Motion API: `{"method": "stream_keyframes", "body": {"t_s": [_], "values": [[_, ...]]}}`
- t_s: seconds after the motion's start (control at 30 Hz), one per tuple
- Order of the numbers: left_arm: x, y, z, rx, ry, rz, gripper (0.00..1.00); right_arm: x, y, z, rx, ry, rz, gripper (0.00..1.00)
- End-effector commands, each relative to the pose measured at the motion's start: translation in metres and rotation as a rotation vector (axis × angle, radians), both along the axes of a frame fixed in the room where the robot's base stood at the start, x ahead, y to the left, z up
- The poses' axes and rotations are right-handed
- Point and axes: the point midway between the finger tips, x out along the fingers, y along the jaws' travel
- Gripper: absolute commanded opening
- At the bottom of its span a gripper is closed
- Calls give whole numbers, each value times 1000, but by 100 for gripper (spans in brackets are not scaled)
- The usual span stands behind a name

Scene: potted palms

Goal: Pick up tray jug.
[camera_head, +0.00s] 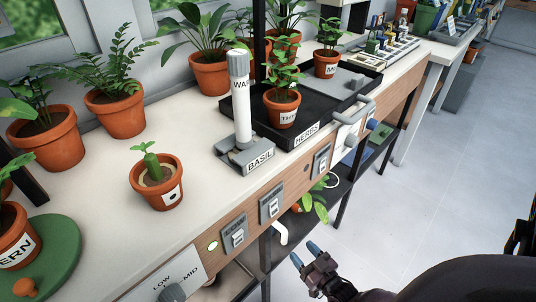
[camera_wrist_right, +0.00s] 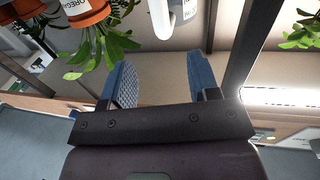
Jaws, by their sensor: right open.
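My right gripper (camera_head: 305,256) is open and empty, low in front of the bench and well below and apart from the tray. In the right wrist view, its blue fingers (camera_wrist_right: 160,80) are spread with nothing between them. My left gripper is not in view.
The tray also holds a THYME pot (camera_head: 281,115). A BASIL stand (camera_head: 246,156) with an upright white tube (camera_head: 240,105) stands before it. A white hook-shaped part (camera_head: 281,234) sticks out below the bench front. An OREGANO pot (camera_wrist_right: 88,12) shows near the wrist. Open floor lies at right.

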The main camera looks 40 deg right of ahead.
Motion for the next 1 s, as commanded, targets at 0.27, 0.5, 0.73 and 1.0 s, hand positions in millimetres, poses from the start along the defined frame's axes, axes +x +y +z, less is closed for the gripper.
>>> {"method": "stream_keyframes", "body": {"t_s": [0.27, 0.5, 0.73, 1.0], "values": [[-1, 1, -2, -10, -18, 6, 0, 34, -3, -1, 0, 3, 1, 55], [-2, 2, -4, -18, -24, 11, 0, 50, -4, -1, 0, 3, 1, 55], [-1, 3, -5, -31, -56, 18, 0, 80, -6, -1, 1, 5, 1, 55], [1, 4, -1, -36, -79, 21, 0, 90, -7, 2, 0, 3, 1, 55]]}}
